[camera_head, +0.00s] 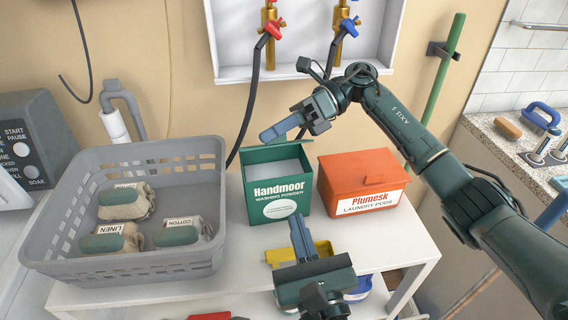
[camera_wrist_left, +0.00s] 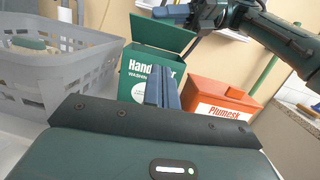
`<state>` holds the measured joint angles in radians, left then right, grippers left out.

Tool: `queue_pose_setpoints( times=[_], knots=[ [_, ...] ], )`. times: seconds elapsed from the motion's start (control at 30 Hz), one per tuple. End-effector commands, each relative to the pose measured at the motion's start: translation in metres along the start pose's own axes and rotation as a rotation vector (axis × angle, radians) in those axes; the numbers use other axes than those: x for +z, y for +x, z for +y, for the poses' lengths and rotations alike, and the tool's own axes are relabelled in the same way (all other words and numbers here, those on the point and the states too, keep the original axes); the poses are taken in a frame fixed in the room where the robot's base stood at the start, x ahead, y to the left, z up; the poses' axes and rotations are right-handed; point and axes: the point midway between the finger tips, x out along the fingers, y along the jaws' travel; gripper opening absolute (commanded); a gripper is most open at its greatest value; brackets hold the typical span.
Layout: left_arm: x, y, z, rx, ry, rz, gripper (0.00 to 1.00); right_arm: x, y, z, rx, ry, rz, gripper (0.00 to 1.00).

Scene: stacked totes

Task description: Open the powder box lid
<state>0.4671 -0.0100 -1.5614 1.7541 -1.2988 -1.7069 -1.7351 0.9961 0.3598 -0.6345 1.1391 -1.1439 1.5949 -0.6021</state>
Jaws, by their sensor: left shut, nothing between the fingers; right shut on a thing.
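The green Handmoor washing powder box (camera_head: 261,198) stands upright on the white table. Its lid (camera_wrist_left: 160,33) is raised at the back, and pale contents (camera_head: 280,166) show inside. My right gripper (camera_head: 272,133) is above the back of the box, its fingers shut at the lid's upper edge; the exact contact is hard to see. My left gripper (camera_head: 295,220) is low in front of the box, shut and empty, fingers pointing at its front. The left wrist view shows these fingers (camera_wrist_left: 162,88) overlapping the box front; whether they touch it I cannot tell.
An orange Plumesk laundry pods box (camera_head: 362,180) stands right of the powder box. A grey basket (camera_head: 150,265) with several labelled bundles stands at the left. A yellow object (camera_head: 284,256) lies partly behind my left gripper. Taps with hoses (camera_head: 268,32) are on the wall behind.

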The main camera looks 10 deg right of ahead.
Motion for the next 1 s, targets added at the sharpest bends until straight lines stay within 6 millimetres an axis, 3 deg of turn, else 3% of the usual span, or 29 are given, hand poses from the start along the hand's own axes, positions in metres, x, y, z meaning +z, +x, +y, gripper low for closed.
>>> queue_pose_setpoints(
  times=[0.17,0.63,0.8,1.0],
  knots=[
    [-0.007,0.006,-0.001,-0.021,0.042,0.008,0.00,0.000,0.000,0.000,0.000,0.000,0.000,0.00],
    [-0.007,0.100,-0.003,-0.019,0.040,0.007,0.00,0.000,0.000,0.000,0.000,-0.001,0.000,0.00],
    [0.011,0.116,-0.004,-0.021,0.037,0.008,0.00,0.000,0.000,0.000,0.000,-0.001,0.000,0.00],
    [0.019,0.124,-0.004,-0.021,0.039,0.010,0.00,0.000,0.000,0.000,0.000,-0.001,0.000,0.00]
  ],
)
